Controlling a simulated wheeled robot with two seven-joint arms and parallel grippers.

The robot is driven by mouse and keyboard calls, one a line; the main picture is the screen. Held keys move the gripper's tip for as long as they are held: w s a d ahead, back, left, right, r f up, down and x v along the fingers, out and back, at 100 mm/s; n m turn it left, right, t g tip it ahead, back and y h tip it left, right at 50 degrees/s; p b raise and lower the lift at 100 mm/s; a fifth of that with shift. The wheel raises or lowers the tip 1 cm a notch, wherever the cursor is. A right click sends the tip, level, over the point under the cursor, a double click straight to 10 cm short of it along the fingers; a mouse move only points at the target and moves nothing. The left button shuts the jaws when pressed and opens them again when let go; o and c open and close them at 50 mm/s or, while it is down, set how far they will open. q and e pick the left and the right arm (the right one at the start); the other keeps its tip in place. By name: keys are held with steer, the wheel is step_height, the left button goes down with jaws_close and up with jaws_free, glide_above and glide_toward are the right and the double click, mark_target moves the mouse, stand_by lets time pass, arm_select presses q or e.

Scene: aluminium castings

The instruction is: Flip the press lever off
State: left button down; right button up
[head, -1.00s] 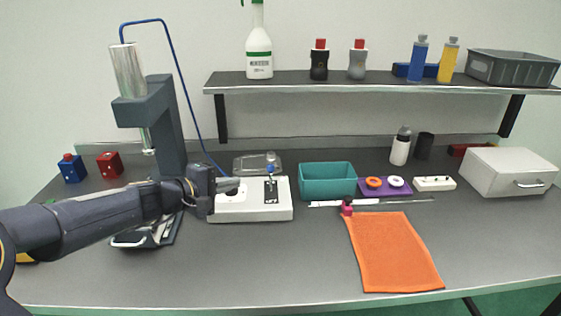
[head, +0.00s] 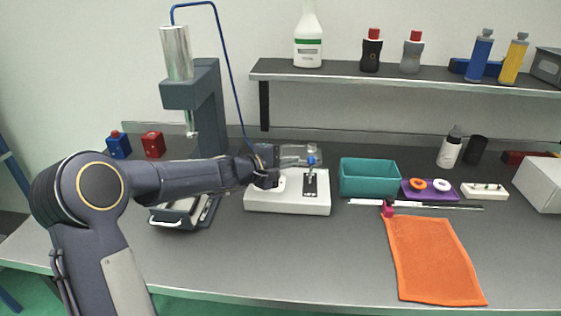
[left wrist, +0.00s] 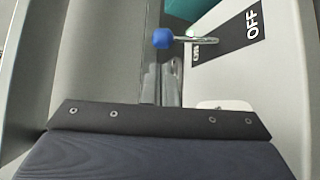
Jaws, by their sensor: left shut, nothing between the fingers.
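The white control box (head: 288,205) stands on the bench right of the press (head: 206,110). Its lever has a blue knob (head: 311,160) and stands up beside a black label plate (head: 322,186). In the left wrist view the blue knob (left wrist: 162,38) is at the end of a metal rod, and the label (left wrist: 235,38) reads OFF, on the side away from the knob. My left gripper (head: 277,179) is shut and empty, over the left part of the box. In the wrist view its fingertips (left wrist: 172,66) are just short of the knob, apparently apart from it. My right gripper is out of view.
An orange cloth (head: 433,262) lies in front. The bench front before the box is clear.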

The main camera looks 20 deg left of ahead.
mark_target(311, 170)
arm_select(q)
steer(key=shift+x, duration=2.1)
